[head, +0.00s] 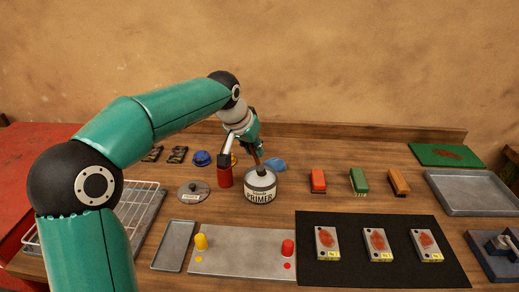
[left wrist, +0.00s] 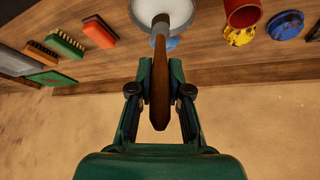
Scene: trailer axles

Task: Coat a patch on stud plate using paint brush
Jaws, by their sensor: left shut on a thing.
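My left gripper (head: 254,143) is shut on the brown wooden handle of the paint brush (head: 257,159). In the left wrist view the handle (left wrist: 160,90) stands between the fingers, and its lower end reaches the opening of the white primer can (left wrist: 150,10). The bristles are hidden there. In the head view the primer can (head: 260,188) stands on the bench below the gripper. Three stud plates with reddish-brown patches lie on a black mat (head: 350,276): a left one (head: 326,255), a middle one (head: 378,257) and a right one (head: 427,257). My right gripper is not in view.
A grey plate (head: 240,263) with yellow and red knobs lies in front. A grey tray (head: 475,208) is far right.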

